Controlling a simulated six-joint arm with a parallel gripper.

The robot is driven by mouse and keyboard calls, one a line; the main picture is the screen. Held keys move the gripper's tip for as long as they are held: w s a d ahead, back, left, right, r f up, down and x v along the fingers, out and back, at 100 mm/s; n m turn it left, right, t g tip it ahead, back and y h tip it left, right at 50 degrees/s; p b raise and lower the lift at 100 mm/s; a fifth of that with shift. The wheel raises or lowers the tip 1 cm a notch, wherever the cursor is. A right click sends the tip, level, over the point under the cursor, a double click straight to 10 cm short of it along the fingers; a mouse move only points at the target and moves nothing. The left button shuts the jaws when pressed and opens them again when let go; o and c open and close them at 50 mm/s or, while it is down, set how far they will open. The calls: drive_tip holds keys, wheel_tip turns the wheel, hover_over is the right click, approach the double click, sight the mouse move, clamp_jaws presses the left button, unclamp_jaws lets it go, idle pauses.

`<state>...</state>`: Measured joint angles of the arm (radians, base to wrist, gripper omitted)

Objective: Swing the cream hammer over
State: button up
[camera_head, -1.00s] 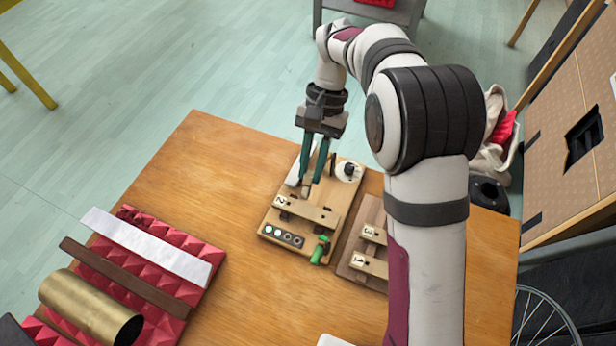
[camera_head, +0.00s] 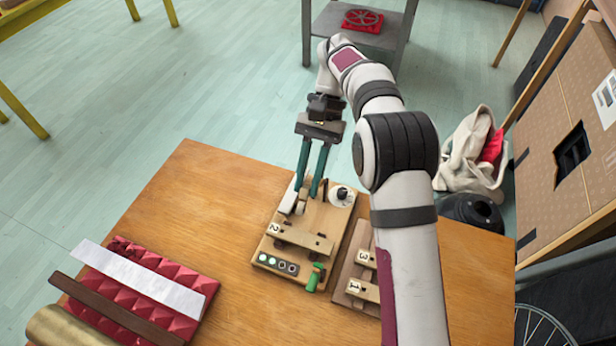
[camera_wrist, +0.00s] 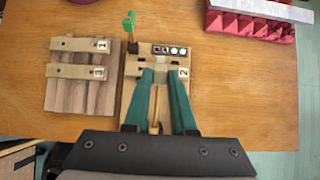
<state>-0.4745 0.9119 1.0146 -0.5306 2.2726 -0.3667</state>
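The board (camera_head: 330,215) on the wooden table holds a small cream hammer-like piece (camera_head: 301,207), partly hidden by my fingers. A pale block (camera_head: 289,203) is beside it on the left. My gripper (camera_head: 306,192) has its two teal fingers apart, pointing down over the board with the tips close to the cream piece. In the wrist view, the fingertips (camera_wrist: 160,72) stand apart, with a wooden strip (camera_wrist: 154,108) showing between them. I cannot tell whether either finger touches the hammer. A wooden bar marked 2 (camera_head: 300,239) lies in front.
A second board (camera_head: 355,277) with bars 3 and 1 stands to the right. Red foam (camera_head: 185,290) with bars lies left; table between is bare.

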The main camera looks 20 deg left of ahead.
drive_tip(key=o, duration=0.4)
drive_tip(key=d+r, duration=0.3)
drive_tip(key=d, duration=0.1)
drive_tip(key=d+r, duration=0.3)
drive_tip(key=r, duration=0.1)
drive_tip(key=w+d+r, duration=0.1)
drive_tip(key=d+r, duration=0.3)
drive_tip(key=shift+d, duration=0.35)
